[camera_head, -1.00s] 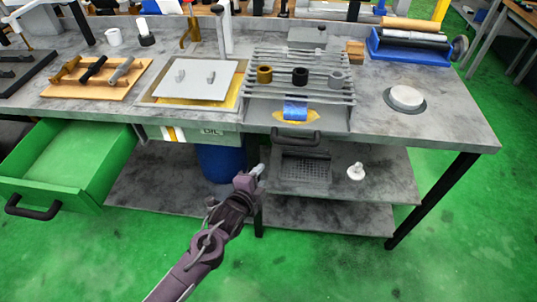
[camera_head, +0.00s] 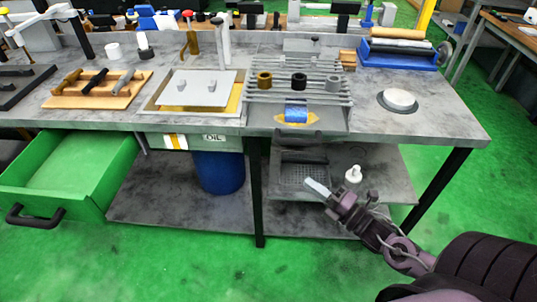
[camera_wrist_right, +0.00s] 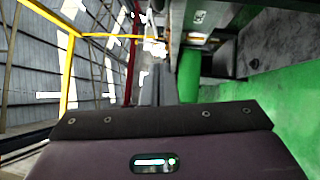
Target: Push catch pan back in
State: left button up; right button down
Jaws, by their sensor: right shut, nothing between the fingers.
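The catch pan (camera_head: 262,117) is a grey tray under the slatted rack. It sticks out in front of the rack, with a yellow patch and a blue piece in it. Its dark handle (camera_head: 300,136) is at the table's front edge. My right gripper (camera_head: 317,188) comes in from the right, shut and empty, with a pale tip. In the picture it lies below the pan handle, in front of the lower shelf. Its distance from the shelf is unclear. My left gripper is out of view.
A dark mesh basket (camera_head: 305,172) and a white bottle (camera_head: 353,174) are on the lower shelf. A green drawer (camera_head: 75,168) stands open at left. A blue bin (camera_head: 219,171) is under the table. A black table leg (camera_head: 258,200) stands left of the basket.

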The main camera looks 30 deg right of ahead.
aim_at(285, 142)
jog(key=w+d+p+x, duration=0.1)
jog(key=d+p+x, duration=0.1)
jog(key=x, duration=1)
jog(key=shift+w+d, duration=0.25)
jog(key=shift+d, duration=0.05)
jog(key=shift+r, duration=0.1)
jog(key=w+d+b, duration=0.2)
jog(key=w, duration=0.1)
jog(key=shift+b, duration=0.3)
jog(key=shift+w+d, duration=0.25)
jog(key=shift+w, duration=0.25)
jog(key=shift+s, duration=0.1)
jog(key=shift+r, duration=0.1)
